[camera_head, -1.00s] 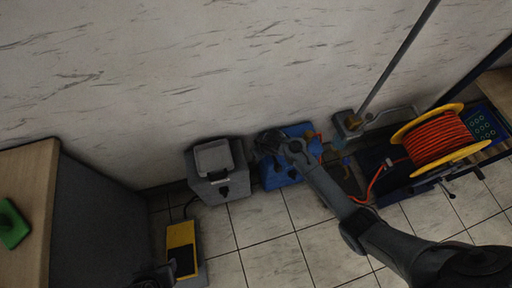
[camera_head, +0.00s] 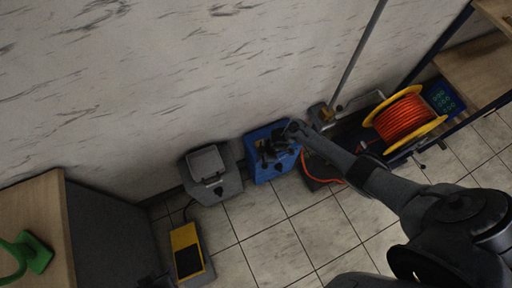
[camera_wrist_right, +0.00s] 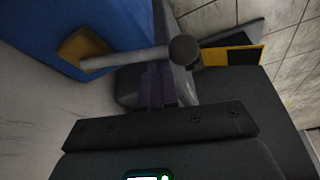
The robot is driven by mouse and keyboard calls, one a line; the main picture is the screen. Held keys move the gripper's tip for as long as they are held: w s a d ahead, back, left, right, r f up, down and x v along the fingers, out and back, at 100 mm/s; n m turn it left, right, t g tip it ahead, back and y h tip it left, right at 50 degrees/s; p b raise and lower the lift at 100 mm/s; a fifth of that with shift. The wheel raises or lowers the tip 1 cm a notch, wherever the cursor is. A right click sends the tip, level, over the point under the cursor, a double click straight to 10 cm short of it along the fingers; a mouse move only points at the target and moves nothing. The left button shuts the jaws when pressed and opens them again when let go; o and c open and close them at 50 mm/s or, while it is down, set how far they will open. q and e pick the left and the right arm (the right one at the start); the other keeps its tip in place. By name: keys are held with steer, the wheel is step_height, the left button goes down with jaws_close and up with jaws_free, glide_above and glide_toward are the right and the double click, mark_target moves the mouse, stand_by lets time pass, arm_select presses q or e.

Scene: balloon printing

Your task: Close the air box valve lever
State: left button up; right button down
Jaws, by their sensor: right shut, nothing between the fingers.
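The blue air box (camera_head: 256,137) stands on the floor against the wall. In the right wrist view the blue box (camera_wrist_right: 50,25) fills the upper left. Its valve lever (camera_wrist_right: 125,58) shows there as a pale rod with a brass-coloured base and a dark round knob, lying roughly across the picture. My right gripper (camera_wrist_right: 160,70) is shut and empty, its fingertips right beside the rod near the knob end; I cannot tell whether they touch it. In the head view my right gripper (camera_head: 270,155) is in front of the blue box and hides the lever. My left gripper does not show.
A grey box (camera_head: 228,185) stands left of the blue box, with a yellow pedal (camera_head: 183,238) nearer. A yellow reel of orange hose (camera_head: 402,118) is on the right. A wooden-topped desk (camera_head: 30,220) is at left. The tiled floor in front is mostly clear.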

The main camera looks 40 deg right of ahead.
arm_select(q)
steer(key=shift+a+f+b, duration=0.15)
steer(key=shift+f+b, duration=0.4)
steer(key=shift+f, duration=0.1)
arm_select(e)
steer(key=d+n, duration=0.1)
steer(key=n, duration=0.1)
steer(key=s+d+n+g, duration=0.1)
steer(key=shift+s+d+n+y, duration=0.2)
steer(key=shift+n+y, duration=0.1)
steer(key=shift+n, duration=0.1)
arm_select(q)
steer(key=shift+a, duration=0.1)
